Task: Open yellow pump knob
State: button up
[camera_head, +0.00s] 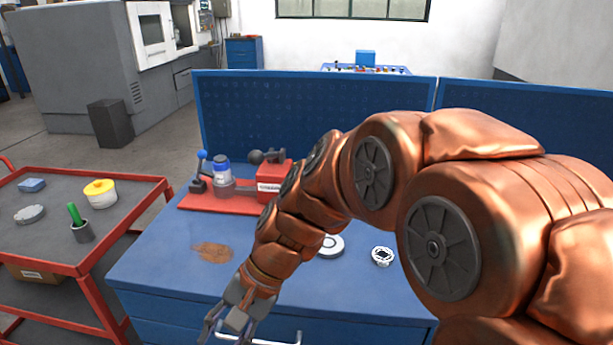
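A white round container with a yellow top (101,192) stands on the red-framed cart at the left; it is the only yellow thing I can make out. A small pump-like rig (235,187) on a red base stands at the back of the blue bench. My gripper (226,331) is low at the bench's front edge, pointing down.
The cart (142,183) also holds a green-handled item in a grey cup (80,225), a grey disc (30,214) and a blue block (32,185). A white ring (331,246) and a dark-and-white round part (383,256) lie on the bench (165,265). A blue panel (290,113) stands behind.

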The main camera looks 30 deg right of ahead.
jog(key=w+d+r+m+t+y+b, duration=0.15)
jog(key=w+d+m+t, duration=0.35)
jog(key=w, duration=0.5)
jog(key=w+d+r+m+t+y+b, duration=0.1)
jog(key=w+d+m+t+y+b, duration=0.15)
jog(key=w+d+m, duration=0.5)
jog(key=w+d+r+m+t+h+b, duration=0.1)
jog(key=w+d+m+t+h, duration=0.2)
jog(key=d, duration=0.6)
jog(key=w+d+m+t+h+b, duration=0.1)
jog(key=w+d+m+t+h, duration=0.25)
jog(key=d, duration=0.55)
jog(key=w+d+r+m+t+h+b, duration=0.1)
jog(key=w+d+m+t+b, duration=0.15)
jog(key=d+m, duration=0.45)
jog(key=shift+n+t, duration=0.45)
jog(key=shift+n, duration=0.05)
jog(key=shift+d+p+x, duration=0.2)
jog(key=shift+x, duration=1)
jog(key=shift+d+p+x, duration=0.15)
jog(key=shift+p+x, duration=0.05)
jog(key=shift+x, duration=1.05)
jog(key=shift+d+p+x, duration=0.2)
jog(key=shift+x, duration=1)
jog(key=shift+w+f, duration=0.15)
jog(key=shift+f, duration=0.05)
jog(key=shift+c, duration=0.2)
grip_shut()
